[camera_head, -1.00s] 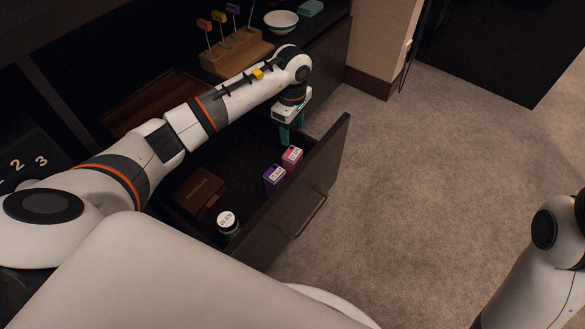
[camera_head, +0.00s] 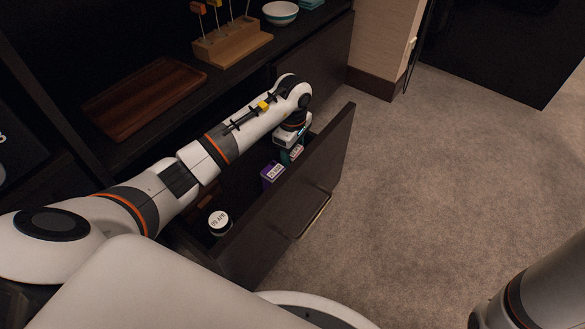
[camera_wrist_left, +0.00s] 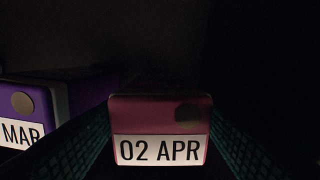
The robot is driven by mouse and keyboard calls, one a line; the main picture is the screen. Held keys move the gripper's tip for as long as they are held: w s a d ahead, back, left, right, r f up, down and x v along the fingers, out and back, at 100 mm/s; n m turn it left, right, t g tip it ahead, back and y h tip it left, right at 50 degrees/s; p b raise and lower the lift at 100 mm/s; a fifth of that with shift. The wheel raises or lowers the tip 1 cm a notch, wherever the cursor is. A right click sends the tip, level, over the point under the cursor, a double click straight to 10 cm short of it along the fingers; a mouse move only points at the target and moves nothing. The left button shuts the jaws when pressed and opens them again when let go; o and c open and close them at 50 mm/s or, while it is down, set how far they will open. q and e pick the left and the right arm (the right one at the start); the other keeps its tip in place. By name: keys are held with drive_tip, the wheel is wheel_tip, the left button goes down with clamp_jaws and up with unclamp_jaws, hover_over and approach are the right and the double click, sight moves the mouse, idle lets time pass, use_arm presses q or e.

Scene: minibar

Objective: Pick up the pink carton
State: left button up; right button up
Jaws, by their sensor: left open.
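The pink carton (camera_head: 297,153), labelled "02 APR", stands in the open drawer (camera_head: 285,205), mostly hidden behind my left gripper in the head view. In the left wrist view the carton (camera_wrist_left: 150,115) sits in the middle, between the two teal fingers. My left gripper (camera_head: 290,156) is open, reaching down into the drawer with one finger on each side of the carton. I cannot tell whether the fingers touch it. My right gripper is out of view; only part of my right arm shows at lower right.
A purple carton (camera_head: 272,174) stands close to the pink one; it also shows at left in the left wrist view (camera_wrist_left: 75,95). A white-lidded jar (camera_head: 219,221) is nearer in the drawer. A wooden tray (camera_head: 145,98), wooden stand (camera_head: 232,44) and bowl (camera_head: 280,12) are on the counter.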

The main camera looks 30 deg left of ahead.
use_arm(q)
drive_tip(key=shift+f, duration=0.35)
drive_tip(key=shift+c, duration=0.2)
